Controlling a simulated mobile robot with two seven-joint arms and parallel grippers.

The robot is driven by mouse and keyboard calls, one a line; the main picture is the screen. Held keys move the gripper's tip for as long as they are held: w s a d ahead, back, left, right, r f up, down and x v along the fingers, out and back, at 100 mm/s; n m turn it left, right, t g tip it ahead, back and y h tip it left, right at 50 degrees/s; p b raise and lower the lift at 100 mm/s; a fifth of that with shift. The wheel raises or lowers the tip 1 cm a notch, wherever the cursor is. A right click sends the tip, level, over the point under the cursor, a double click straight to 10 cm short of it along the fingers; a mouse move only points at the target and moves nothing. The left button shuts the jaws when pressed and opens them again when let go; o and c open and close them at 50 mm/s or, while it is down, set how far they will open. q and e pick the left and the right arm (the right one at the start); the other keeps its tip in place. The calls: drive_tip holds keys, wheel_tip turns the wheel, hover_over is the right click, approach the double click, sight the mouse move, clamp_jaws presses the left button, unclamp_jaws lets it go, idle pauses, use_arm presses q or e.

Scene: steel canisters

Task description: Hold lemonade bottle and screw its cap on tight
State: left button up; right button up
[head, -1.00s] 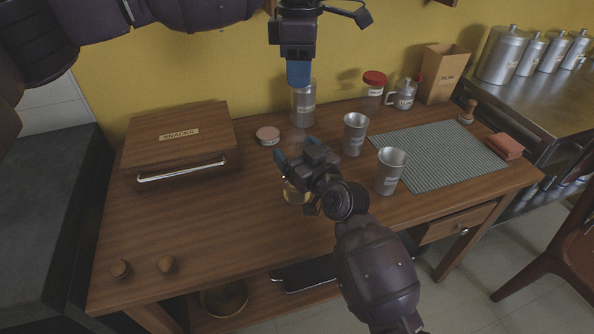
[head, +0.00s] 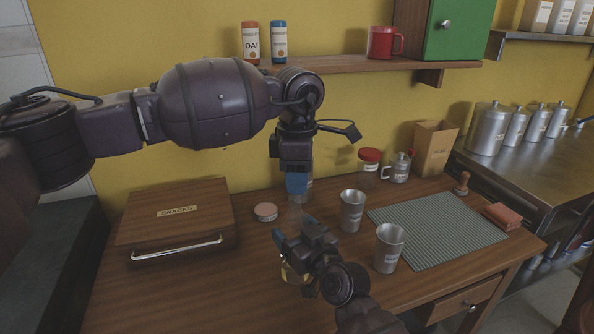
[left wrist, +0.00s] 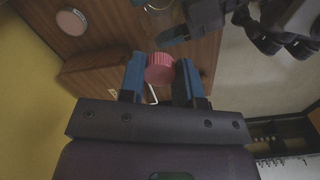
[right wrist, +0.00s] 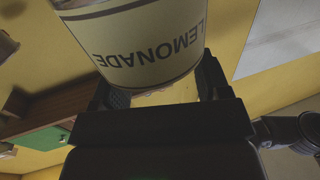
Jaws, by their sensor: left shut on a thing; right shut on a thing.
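The lemonade bottle (right wrist: 150,45) fills the top of the right wrist view, its cream label upside down there. My right gripper (head: 284,246) is shut around it above the table, and part of the bottle (head: 290,273) shows beside it in the head view. My left gripper (head: 297,184) points down above the bottle. In the left wrist view its blue fingers are shut on a pink ribbed cap (left wrist: 159,68). In the head view these fingers hide the cap. I cannot tell whether the cap touches the bottle neck.
Two steel cups (head: 352,210) (head: 389,248) stand just right of my right gripper. A flat pink-topped tin (head: 265,212) and a wooden snacks box (head: 178,222) are to the left. The ribbed mat (head: 437,230) is bare.

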sight(293, 197)
idle(0.4)
use_arm(q)
drive_tip(key=shift+f, duration=0.9)
drive_tip(key=shift+f, duration=0.55)
use_arm(e)
drive_tip(key=c, duration=0.4)
use_arm(q)
drive_tip(key=m, duration=0.5)
use_arm(e)
drive_tip(key=shift+c, duration=0.2)
use_arm(q)
drive_tip(key=m, duration=0.5)
drive_tip(key=shift+s+a+m, duration=0.15)
drive_tip(key=shift+m, duration=0.25)
drive_tip(key=m, duration=0.8)
drive_tip(key=shift+a, duration=0.1)
drive_tip(key=m, duration=0.7)
drive_tip(key=shift+a, duration=0.15)
